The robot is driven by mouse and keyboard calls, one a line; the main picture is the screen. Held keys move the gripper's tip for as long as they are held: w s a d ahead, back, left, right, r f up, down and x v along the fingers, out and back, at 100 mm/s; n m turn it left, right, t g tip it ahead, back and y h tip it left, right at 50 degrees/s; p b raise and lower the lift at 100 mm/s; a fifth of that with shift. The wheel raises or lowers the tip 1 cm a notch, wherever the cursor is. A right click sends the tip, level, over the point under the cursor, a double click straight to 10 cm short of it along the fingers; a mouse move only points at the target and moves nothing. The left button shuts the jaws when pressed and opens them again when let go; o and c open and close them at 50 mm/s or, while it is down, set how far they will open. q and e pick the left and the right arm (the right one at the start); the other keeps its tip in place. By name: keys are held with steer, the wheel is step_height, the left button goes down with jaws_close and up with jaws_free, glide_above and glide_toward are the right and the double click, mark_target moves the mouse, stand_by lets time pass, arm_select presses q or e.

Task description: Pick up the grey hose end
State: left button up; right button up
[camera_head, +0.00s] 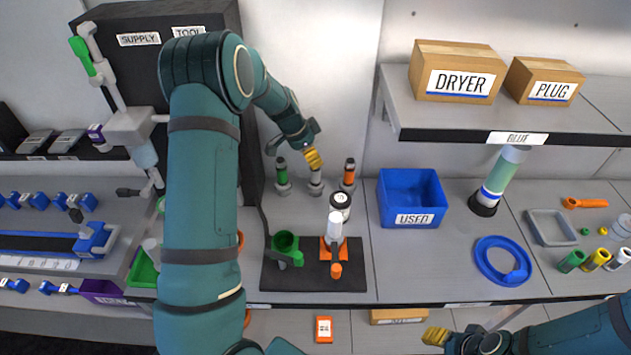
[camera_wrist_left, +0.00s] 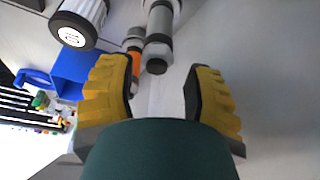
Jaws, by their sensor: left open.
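The grey hose end (camera_head: 316,186) stands upright at the back of the bench, between a green-banded hose end (camera_head: 282,178) and an orange-banded one (camera_head: 348,176). My left gripper (camera_head: 313,158) is over its top, which it partly hides in the head view. In the left wrist view my left gripper (camera_wrist_left: 160,92) is open with nothing between its yellow fingers. The grey hose end (camera_wrist_left: 158,38) lies just beyond the fingertips, roughly in line with the gap. My right gripper (camera_head: 436,336) is at the bottom right, away from the hose ends; its opening is unclear.
The orange-banded hose end (camera_wrist_left: 134,62) is close beside the grey one. A white-and-black cylinder (camera_head: 340,204) stands in front, by a black mat (camera_head: 350,277) with green and orange fixtures. A blue USED bin (camera_head: 412,200) is to the right. A wall is close behind.

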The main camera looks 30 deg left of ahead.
mark_target(315, 176)
arm_select(q)
steer(key=shift+x, duration=2.8)
steer(key=shift+s+d, duration=0.1)
steer(key=shift+s, duration=0.1)
jaws_close()
